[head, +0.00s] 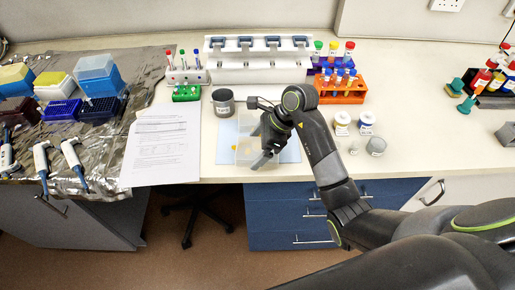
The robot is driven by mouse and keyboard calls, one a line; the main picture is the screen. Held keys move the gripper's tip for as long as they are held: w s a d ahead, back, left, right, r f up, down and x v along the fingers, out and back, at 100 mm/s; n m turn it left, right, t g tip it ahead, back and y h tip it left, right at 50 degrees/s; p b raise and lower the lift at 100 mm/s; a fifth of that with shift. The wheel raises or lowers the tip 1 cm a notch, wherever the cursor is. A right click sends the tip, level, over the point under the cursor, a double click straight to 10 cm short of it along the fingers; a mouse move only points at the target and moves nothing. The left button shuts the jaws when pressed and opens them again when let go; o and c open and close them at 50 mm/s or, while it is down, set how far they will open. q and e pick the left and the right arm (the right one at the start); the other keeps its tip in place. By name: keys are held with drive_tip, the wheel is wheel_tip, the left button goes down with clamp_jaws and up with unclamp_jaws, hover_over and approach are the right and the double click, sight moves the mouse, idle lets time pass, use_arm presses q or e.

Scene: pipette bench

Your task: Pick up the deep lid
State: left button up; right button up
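A pale, see-through shallow piece (246,150), which may be the deep lid, lies on a light blue mat (227,145) near the front edge of the bench. My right gripper (255,149) reaches over it from the right, with its fingers spread and pointing left and down. The fingers and palm cover part of the piece. I cannot tell whether they touch it, and I see nothing held. My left gripper is not in view.
A dark grey labelled cup (223,102) stands just behind the mat. Printed sheets (160,145) lie to the left. Small jars (341,123) stand right of my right arm. A pipette rack (258,75) and an orange tube rack (341,92) stand behind.

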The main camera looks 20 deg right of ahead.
sight(258, 145)
drive_tip(key=c, duration=0.7)
drive_tip(key=shift+o, duration=0.2)
drive_tip(key=shift+r, duration=0.1)
drive_tip(key=shift+r, duration=0.25)
wheel_tip(258, 145, up, 5)
drive_tip(key=shift+r+b, duration=0.15)
drive_tip(key=shift+b, duration=0.3)
wheel_tip(258, 145, up, 3)
drive_tip(key=shift+f+p, duration=0.1)
drive_tip(key=shift+p, duration=1.15)
drive_tip(key=shift+r+p, duration=0.4)
drive_tip(key=shift+r, duration=0.05)
drive_tip(key=shift+f, duration=0.2)
drive_tip(key=shift+a, duration=0.1)
